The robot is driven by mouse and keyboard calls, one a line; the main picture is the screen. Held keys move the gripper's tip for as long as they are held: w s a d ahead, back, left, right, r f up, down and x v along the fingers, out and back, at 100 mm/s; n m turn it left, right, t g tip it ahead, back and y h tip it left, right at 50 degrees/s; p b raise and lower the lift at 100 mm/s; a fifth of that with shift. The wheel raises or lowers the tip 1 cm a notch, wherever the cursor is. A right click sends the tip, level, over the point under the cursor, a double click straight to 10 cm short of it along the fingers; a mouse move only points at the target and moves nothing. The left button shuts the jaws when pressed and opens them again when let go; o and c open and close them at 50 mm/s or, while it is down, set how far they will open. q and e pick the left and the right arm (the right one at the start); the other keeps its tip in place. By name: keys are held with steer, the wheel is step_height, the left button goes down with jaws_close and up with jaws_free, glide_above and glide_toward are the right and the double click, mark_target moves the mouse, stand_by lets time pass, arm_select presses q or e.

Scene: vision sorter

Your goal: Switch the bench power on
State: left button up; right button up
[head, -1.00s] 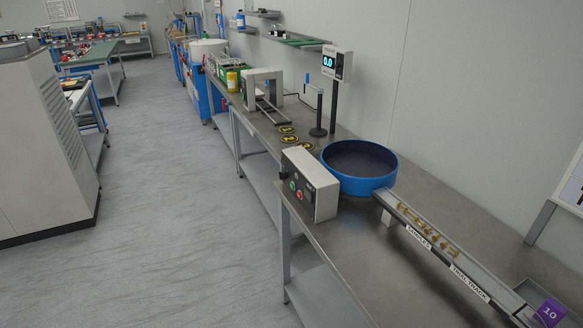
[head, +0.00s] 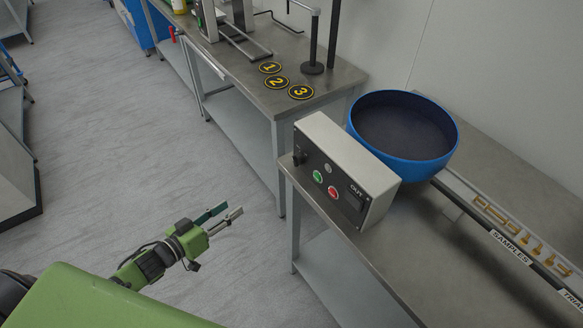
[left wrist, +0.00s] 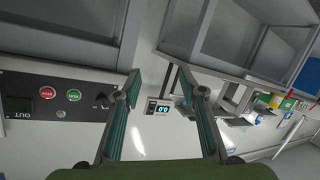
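A grey control box (head: 345,170) stands at the near corner of the bench. Its front panel has a green button (head: 317,176), a red button (head: 332,192), a dark window marked OUT (head: 353,202) and a black switch (head: 298,159) at its left end. The switch's position is too small to tell. In the left wrist view the panel (left wrist: 60,98) appears upside down at left, with the black switch (left wrist: 103,100) nearest my finger. My left gripper (head: 234,209) is open and empty, over the floor left of the box and apart from it. My right gripper is not in view.
A blue bowl (head: 402,160) stands behind the box, with a track (head: 500,222) of brass-coloured parts leading right. A farther table carries discs numbered 1, 2 and 3 (head: 277,81) and a black post (head: 313,45). Floor in front of the bench is clear.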

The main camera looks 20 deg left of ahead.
arm_select(q)
steer(key=d+r+h, duration=0.3)
steer(key=r, duration=0.4)
steer(key=m+h, duration=0.2)
steer(key=h, duration=0.1)
glide_toward(298, 160)
steer(key=x, duration=0.2)
steer(key=f+p+x, duration=0.1)
steer(key=x, duration=0.5)
steer(key=shift+w+f+p, duration=0.25)
steer(key=shift+p, duration=0.1)
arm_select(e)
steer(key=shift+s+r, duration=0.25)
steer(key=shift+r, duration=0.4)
arm_select(q)
steer(key=c, duration=0.8)
jaws_close()
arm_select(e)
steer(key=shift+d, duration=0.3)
